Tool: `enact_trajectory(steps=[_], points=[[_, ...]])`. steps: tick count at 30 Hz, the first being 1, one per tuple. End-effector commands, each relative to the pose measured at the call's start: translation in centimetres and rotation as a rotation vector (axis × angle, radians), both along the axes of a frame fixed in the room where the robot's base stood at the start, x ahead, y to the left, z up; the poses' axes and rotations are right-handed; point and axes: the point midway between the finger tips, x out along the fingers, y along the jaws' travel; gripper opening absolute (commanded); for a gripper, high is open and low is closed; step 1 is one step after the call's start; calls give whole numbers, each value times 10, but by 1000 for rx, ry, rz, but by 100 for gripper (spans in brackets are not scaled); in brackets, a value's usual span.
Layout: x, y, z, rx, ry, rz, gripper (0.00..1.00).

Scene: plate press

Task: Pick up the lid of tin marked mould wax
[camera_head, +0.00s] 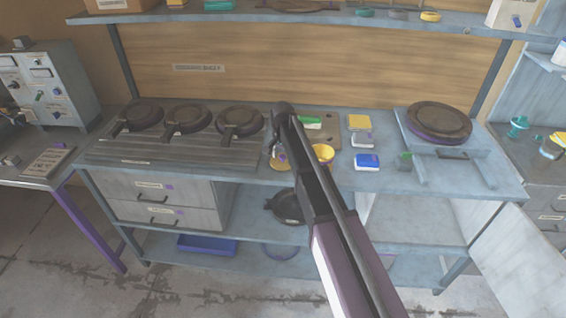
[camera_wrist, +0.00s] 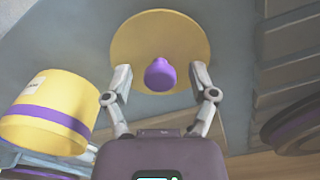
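A flat round yellow lid with a purple knob (camera_wrist: 160,75) lies on the worktop beside a yellow tin. In the head view the lid (camera_head: 283,166) is partly hidden by my gripper. The yellow tin (camera_wrist: 48,108) has a purple band and a white label too blurred to read; it also shows in the head view (camera_head: 323,152), right of my arm. My gripper (camera_wrist: 160,75) is open, with one finger on each side of the knob. A gap shows between each finger and the knob.
Several dark pans (camera_head: 186,119) stand on a ribbed rack to the left. A green-and-white box (camera_head: 311,122), a blue-and-white box (camera_head: 367,161) and other small boxes stand to the right. A press with a dark round plate (camera_head: 440,121) stands farther right. A shelf (camera_head: 300,17) runs above.

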Motion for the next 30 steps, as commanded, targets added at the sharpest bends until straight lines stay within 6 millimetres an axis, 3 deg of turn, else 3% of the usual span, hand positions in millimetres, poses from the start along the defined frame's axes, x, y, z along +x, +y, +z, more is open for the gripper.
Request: enact_trajectory(steps=[1, 5, 6, 20, 30], points=[[0, 0, 0, 0, 0, 0, 49], [0, 0, 0, 0, 0, 0, 10], [0, 0, 0, 0, 0, 0, 5], [0, 0, 1, 0, 0, 0, 4], [0, 0, 17, 0, 0, 0, 4]])
